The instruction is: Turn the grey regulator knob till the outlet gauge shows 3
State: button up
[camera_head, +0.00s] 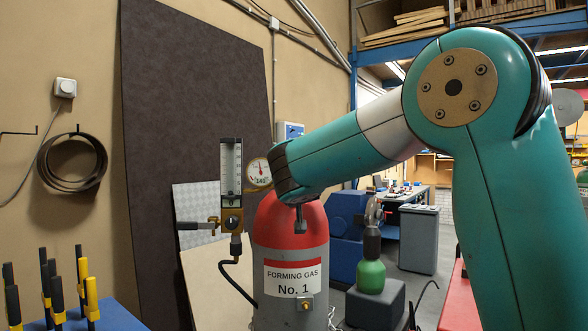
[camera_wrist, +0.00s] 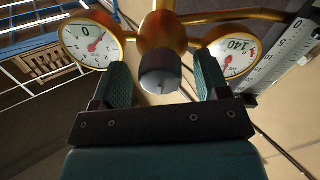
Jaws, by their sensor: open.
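In the wrist view the dark grey regulator knob (camera_wrist: 160,76) hangs from a brass body, between the two jaws of my gripper (camera_wrist: 163,82). The gripper is open, with a gap between the knob and each green jaw pad. A brass-rimmed gauge (camera_wrist: 92,42) with a red needle is left of the knob; I cannot read its value for sure. A second gauge (camera_wrist: 232,48) marked 140 is on the right, partly hidden by the right jaw. In the head view one gauge (camera_head: 259,171) shows; my arm hides the knob and the gripper.
A red and grey cylinder (camera_head: 290,240) labelled Forming Gas No. 1 stands below my arm. A flowmeter tube (camera_head: 231,170) with a side valve is left of the gauge. A green bottle (camera_head: 371,275) stands at right. Yellow-black clamps (camera_head: 90,298) are at lower left.

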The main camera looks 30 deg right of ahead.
jog(key=shift+w+d, duration=0.25)
jog(key=shift+w, duration=0.1)
jog(key=shift+c, duration=0.4)
